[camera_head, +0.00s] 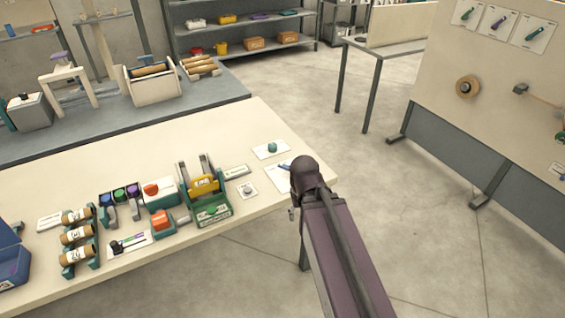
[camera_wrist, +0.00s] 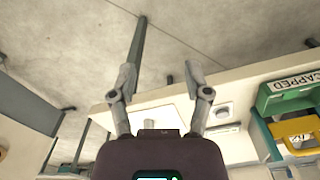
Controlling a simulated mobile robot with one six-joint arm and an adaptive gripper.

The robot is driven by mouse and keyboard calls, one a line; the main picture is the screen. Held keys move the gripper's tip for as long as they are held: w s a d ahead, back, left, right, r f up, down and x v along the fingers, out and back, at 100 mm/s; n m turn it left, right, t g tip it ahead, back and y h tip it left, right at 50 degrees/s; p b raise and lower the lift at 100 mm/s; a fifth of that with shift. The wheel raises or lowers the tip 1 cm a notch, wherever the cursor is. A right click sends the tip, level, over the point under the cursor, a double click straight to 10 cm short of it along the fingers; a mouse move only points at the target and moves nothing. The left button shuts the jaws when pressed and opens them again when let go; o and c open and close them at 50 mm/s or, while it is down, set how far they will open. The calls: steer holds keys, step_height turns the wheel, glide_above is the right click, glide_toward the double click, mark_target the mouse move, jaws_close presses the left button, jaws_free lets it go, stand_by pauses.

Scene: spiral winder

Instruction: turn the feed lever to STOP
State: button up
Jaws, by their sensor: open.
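My gripper (camera_wrist: 161,75) is open and empty in the wrist view, its two fingers spread wide above the table's edge and the floor. In the head view my arm hides most of it at the table's right corner. A white plate with a small blue bar (camera_head: 285,167) lies beside my arm there, partly covered by it. It may be the feed lever, but no STOP marking is readable. A white plate with a dark handle (camera_head: 127,243) lies further left on the table. I cannot tell for certain which is the feed lever.
A plate with a round knob (camera_head: 247,190) and a plate with a teal knob (camera_head: 271,148) lie nearby. A board with lever-like parts (camera_head: 497,22) stands right, across open floor.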

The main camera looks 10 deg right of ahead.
step_height(320, 180, up, 8)
steer(key=n+p, duration=0.8)
steer(key=n, duration=0.3)
glide_above(283, 165)
steer(key=shift+r, duration=0.2)
steer(key=shift+f, duration=0.15)
step_height(283, 165, down, 14)
steer(key=b, duration=1.3)
steer(key=shift+r, duration=0.25)
jaws_close()
steer(key=shift+a, duration=0.1)
